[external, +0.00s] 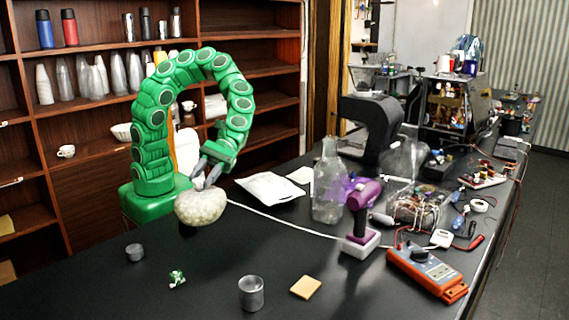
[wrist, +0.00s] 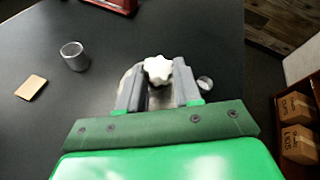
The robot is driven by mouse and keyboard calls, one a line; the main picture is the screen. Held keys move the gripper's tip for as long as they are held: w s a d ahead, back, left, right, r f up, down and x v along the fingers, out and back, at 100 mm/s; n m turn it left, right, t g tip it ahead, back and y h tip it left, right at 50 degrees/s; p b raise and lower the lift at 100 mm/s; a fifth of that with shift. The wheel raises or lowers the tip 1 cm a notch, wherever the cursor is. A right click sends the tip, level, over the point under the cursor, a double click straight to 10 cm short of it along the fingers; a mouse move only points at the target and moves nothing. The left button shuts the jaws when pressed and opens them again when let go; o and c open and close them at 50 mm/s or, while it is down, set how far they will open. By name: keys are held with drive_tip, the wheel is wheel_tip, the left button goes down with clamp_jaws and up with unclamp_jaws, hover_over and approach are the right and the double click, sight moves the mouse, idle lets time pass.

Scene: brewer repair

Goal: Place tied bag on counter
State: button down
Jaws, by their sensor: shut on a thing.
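The tied bag (external: 200,208) is a pale, rounded, bumpy bundle in front of my green arm's base in the external view. My gripper (external: 207,180) is shut on its gathered top from above. In the wrist view my gripper (wrist: 158,88) has its two grey fingers on either side of the bag's white knot (wrist: 157,69), and most of the bag is hidden below. The bag is over the black counter (external: 215,270), at or close to its surface; I cannot tell whether it touches.
A metal cup (external: 251,293), a tan sponge-like block (external: 306,287), a small grey cylinder (external: 134,252) and a small green-white piece (external: 177,279) stand in front. A clear bottle (external: 328,185), purple tool (external: 362,200) and orange multimeter (external: 428,272) are to the right. Bare counter lies between.

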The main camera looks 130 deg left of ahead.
drive_tip(key=w+a+f+n+t+y, duration=0.1)
drive_tip(key=w+a+n+t+y, duration=0.1)
drive_tip(key=w+n+t+y, duration=0.45)
drive_tip(key=w+a+n+t+y, duration=0.2)
drive_tip(key=w+a+n, duration=0.15)
drive_tip(key=w, duration=0.55)
drive_tip(key=w+a+r+n+y, duration=0.2)
drive_tip(key=a+r+n+y, duration=0.3)
drive_tip(key=a+r, duration=0.75)
drive_tip(key=w+a+r+n+y, duration=0.2)
drive_tip(key=a+r+n+y, duration=0.3)
drive_tip(key=a+r, duration=0.75)
drive_tip(key=s+a+f+n+g+y, duration=0.3)
drive_tip(key=s+a+f, duration=0.15)
drive_tip(key=a, duration=0.55)
drive_tip(key=s+a+f+n+g+y, duration=0.35)
drive_tip(key=s+a, duration=0.25)
drive_tip(key=a, duration=0.4)
drive_tip(key=s+a+f+n+g+y, duration=0.1)
drive_tip(key=s+a+f+n+g, duration=0.4)
drive_tip(key=s, duration=0.5)
drive_tip(key=s+a+f+n+g+y, duration=0.1)
drive_tip(key=s+a+f+n+g, duration=0.3)
drive_tip(key=s+f, duration=0.45)
drive_tip(key=w+a+f+m+g, duration=0.1)
drive_tip(key=w+a+f, duration=0.8)
drive_tip(key=f, duration=0.3)
drive_tip(key=shift+w+a, duration=0.3)
drive_tip(key=shift+a, duration=0.35)
